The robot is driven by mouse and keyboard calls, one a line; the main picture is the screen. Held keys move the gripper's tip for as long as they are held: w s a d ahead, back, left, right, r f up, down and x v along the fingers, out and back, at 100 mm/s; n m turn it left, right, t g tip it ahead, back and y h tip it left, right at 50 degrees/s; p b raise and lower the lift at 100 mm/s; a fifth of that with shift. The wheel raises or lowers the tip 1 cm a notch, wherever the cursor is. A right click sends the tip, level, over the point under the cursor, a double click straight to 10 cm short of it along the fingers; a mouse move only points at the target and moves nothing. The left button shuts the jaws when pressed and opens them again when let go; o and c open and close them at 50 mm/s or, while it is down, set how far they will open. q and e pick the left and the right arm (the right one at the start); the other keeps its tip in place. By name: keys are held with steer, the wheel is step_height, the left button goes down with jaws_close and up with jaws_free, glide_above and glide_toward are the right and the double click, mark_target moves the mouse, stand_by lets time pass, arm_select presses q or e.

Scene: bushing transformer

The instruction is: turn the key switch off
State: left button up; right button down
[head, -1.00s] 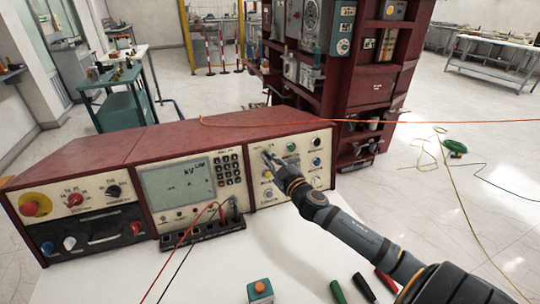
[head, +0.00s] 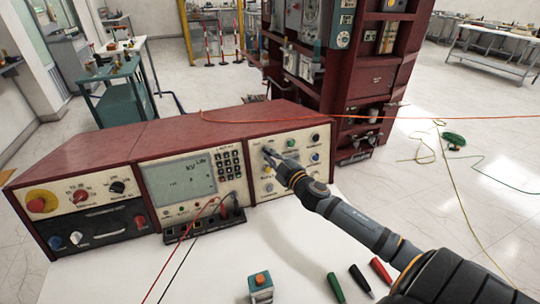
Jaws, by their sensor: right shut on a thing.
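The red control console (head: 110,155) stands on the white table. Its right panel (head: 325,143) carries several coloured buttons and knobs. My right gripper (head: 268,153) is at the upper left of this panel, with its fingertips against it and shut on a small part there. The fingers hide that part, so I cannot make out the key switch or which way it is turned. My left gripper is not in view.
A red and a black lead (head: 186,238) run from the terminal block (head: 205,228) across the table. A small box with an orange button (head: 260,284) and green, black and red probe handles (head: 358,278) lie in front. An orange cable crosses behind the console.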

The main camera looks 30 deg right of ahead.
steer(key=c, duration=1.5)
jaws_free()
steer(key=s, duration=0.7)
steer(key=shift+s, duration=0.3)
